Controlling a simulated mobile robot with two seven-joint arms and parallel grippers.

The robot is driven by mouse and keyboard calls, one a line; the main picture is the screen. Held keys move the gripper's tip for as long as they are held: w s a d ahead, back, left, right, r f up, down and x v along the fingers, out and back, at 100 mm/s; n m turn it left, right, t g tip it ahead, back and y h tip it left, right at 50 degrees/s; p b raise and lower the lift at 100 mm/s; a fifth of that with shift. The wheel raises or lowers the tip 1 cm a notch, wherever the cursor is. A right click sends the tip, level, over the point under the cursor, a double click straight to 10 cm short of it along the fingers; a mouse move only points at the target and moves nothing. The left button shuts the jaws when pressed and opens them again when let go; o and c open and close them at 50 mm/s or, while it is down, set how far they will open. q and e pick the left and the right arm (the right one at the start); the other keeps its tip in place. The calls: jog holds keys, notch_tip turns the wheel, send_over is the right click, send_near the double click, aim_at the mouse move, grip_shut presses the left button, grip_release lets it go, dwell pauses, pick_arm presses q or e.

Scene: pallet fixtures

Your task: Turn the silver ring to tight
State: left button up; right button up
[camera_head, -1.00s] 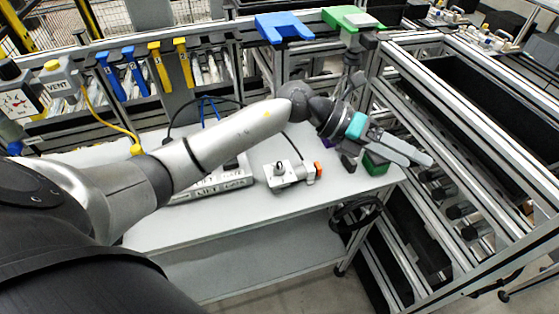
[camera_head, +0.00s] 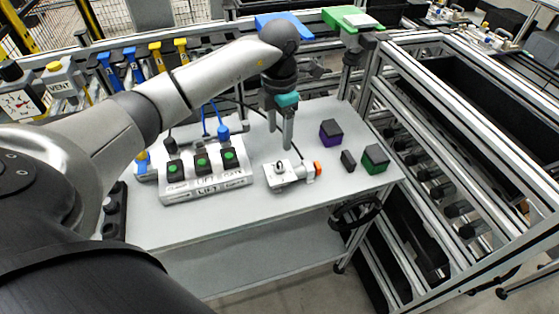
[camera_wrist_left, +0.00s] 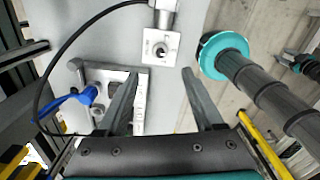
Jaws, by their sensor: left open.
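The small grey-white fixture block (camera_head: 284,175) lies on the table, with an orange end piece (camera_head: 317,168) on its right. It also shows in the left wrist view (camera_wrist_left: 160,48), with a round dark-centred knob on its face and a silver cylindrical part (camera_wrist_left: 163,14) at its top. I cannot tell for certain which part is the silver ring. My left gripper (camera_head: 281,142) points down, open, just above and behind the fixture. In the left wrist view its two fingers (camera_wrist_left: 160,74) are apart with nothing between them.
A purple-black block (camera_head: 331,132), a small black block (camera_head: 348,159) and a green-black block (camera_head: 375,158) stand to the right. A black cable (camera_wrist_left: 52,55) runs near the fixture.

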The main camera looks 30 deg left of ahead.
aim_at(279, 163)
pick_arm(q)
notch_tip(279, 163, down, 11)
jog(key=shift+f, duration=0.1)
dwell(0.3)
grip_shut()
dwell(0.5)
